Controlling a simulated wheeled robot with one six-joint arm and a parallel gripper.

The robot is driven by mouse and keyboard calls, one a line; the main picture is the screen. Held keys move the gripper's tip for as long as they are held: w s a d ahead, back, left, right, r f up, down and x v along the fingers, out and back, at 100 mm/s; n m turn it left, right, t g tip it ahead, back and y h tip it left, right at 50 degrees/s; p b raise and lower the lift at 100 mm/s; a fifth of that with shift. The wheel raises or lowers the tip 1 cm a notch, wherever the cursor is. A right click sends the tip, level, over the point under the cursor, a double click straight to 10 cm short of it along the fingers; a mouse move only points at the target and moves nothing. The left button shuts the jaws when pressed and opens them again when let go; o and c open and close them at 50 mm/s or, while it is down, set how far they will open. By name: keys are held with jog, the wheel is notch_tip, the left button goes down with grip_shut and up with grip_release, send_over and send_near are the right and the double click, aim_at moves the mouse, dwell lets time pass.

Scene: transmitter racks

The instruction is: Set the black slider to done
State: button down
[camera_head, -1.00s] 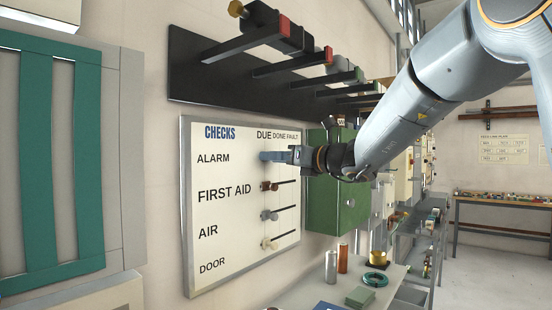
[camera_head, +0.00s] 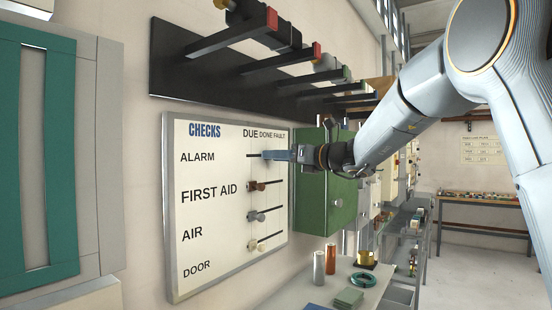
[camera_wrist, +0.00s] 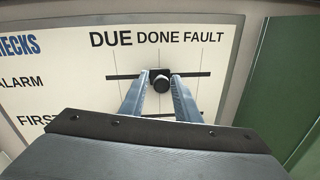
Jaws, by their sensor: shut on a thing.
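The white CHECKS board (camera_head: 215,230) hangs on the wall with rows ALARM, FIRST AID, AIR and DOOR; it also fills the back of the wrist view (camera_wrist: 60,70). The black slider (camera_wrist: 161,82) sits on the dark ALARM slot (camera_wrist: 125,77), in line with the DONE heading, between DUE and FAULT. My gripper (camera_head: 270,155) is at the ALARM row. Its two fingers (camera_wrist: 160,85) are shut on the slider's knob, one on each side. In the head view the fingers hide the slider, and slot shows to their left.
A brown slider (camera_head: 258,186), a grey slider (camera_head: 256,216) and a pale slider (camera_head: 256,245) sit on the rows below. A dark rack with protruding arms (camera_head: 215,75) is above the board. A green cabinet (camera_head: 312,205) stands close on the right.

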jog(key=c, duration=1.6)
grip_release()
jog(key=shift+d, duration=0.1)
jog(key=b+v, duration=0.3)
jog(key=v, duration=0.4)
jog(key=shift+s+d, duration=0.2)
jog(key=shift+s, duration=0.05)
